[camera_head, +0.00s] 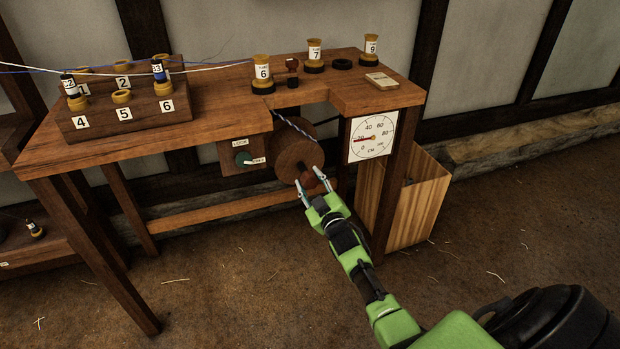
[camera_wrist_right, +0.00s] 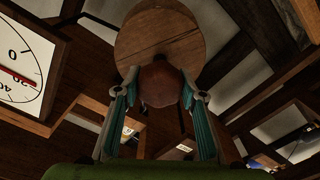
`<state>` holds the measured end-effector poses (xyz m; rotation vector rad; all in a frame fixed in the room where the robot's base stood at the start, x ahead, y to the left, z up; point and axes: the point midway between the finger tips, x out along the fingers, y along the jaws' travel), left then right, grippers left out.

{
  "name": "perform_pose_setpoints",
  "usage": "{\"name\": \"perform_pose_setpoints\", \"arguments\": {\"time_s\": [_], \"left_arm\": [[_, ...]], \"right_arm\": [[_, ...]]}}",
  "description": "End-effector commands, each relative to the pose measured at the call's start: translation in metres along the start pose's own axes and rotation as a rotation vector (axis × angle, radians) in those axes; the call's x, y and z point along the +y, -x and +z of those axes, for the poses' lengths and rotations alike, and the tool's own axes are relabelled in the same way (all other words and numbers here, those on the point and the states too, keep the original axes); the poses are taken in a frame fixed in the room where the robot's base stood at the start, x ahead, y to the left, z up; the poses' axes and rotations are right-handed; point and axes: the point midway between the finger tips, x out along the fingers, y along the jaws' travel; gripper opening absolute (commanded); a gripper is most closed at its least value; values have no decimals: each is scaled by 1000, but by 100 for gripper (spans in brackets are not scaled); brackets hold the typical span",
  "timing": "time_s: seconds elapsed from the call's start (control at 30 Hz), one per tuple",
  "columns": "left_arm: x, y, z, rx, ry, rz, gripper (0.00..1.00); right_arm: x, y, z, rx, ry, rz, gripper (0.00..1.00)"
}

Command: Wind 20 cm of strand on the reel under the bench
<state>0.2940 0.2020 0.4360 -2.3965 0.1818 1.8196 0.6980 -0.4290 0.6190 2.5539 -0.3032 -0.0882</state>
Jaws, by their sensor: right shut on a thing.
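The reel (camera_head: 296,150) is a round wooden disc under the bench; its face fills the top middle of the right wrist view (camera_wrist_right: 160,35). A twisted blue-and-white strand (camera_head: 290,122) runs down from the bench onto the reel's top. My right gripper (camera_head: 315,184) is at the reel's lower front, its fingers on either side of a brown round knob (camera_wrist_right: 160,83) and shut on it. The white dial (camera_head: 373,137) has a red needle pointing left, around the 20 mark. My left gripper is out of view.
A green knob (camera_head: 242,158) on a lock plate is left of the reel. The bench (camera_head: 220,88) carries a bobbin block (camera_head: 130,122) and several numbered yellow bobbins. A wooden bin (camera_head: 425,205) stands right of the bench leg. The floor in front is open, with straw bits.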

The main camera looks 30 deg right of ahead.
Motion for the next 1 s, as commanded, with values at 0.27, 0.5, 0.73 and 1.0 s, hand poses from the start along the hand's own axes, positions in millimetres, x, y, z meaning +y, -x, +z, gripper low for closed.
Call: {"name": "perform_pose_setpoints", "arguments": {"time_s": [0.27, 0.5, 0.73, 1.0], "left_arm": [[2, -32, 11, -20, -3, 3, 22], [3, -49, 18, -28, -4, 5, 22], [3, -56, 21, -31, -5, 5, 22], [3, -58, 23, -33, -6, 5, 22]], "right_arm": [[0, 0, 0, -3, -220, -1, 16], [0, 0, 1, -4, -346, -1, 16], [-1, 0, 1, -3, -403, -1, 16], [-1, 0, 2, -3, -417, -1, 16]]}}
